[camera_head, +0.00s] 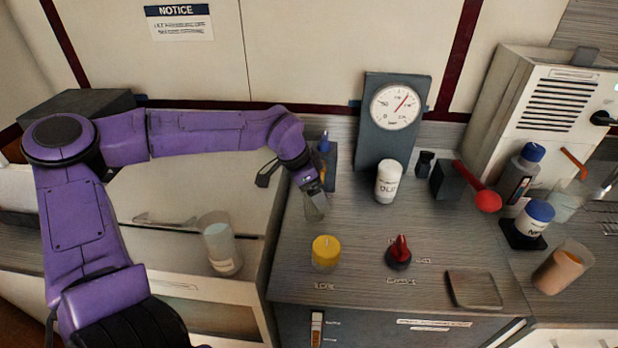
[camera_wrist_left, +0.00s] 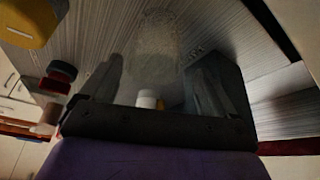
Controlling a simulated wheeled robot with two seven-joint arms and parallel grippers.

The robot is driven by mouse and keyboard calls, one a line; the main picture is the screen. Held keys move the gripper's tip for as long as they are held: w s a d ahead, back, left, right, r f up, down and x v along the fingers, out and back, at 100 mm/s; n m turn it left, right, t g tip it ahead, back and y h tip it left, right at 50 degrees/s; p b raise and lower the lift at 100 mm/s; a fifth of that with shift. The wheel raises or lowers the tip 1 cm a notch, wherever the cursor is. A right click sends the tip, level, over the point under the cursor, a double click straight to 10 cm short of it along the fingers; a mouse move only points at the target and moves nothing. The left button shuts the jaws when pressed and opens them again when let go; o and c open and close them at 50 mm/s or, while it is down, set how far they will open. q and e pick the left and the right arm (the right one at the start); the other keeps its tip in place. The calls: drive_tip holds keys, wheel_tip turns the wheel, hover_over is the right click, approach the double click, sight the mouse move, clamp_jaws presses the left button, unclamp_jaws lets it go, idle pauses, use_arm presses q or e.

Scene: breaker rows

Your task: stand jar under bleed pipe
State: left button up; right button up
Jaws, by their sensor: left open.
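A clear jar (camera_head: 222,245) stands upright on the lower bench left of the grey console, in the head view. My left gripper (camera_head: 292,195) is open over the console's back left corner, up and to the right of this jar and apart from it. I cannot tell for certain which part is the bleed pipe. My right gripper is out of view.
The console (camera_head: 345,275) carries a yellow knob (camera_head: 326,253), a red-black knob (camera_head: 400,253), a white bottle (camera_head: 388,182), a gauge (camera_head: 394,108) and a red-ended lever (camera_head: 487,201). Blue-capped bottles (camera_head: 535,217) and a brown-filled cup (camera_head: 562,267) stand right. The console's middle is clear.

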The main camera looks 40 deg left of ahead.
use_arm(q)
drive_tip(key=v, duration=0.9)
drive_tip(key=shift+d, duration=0.35)
drive_tip(key=shift+r, duration=0.1)
idle(1.6)
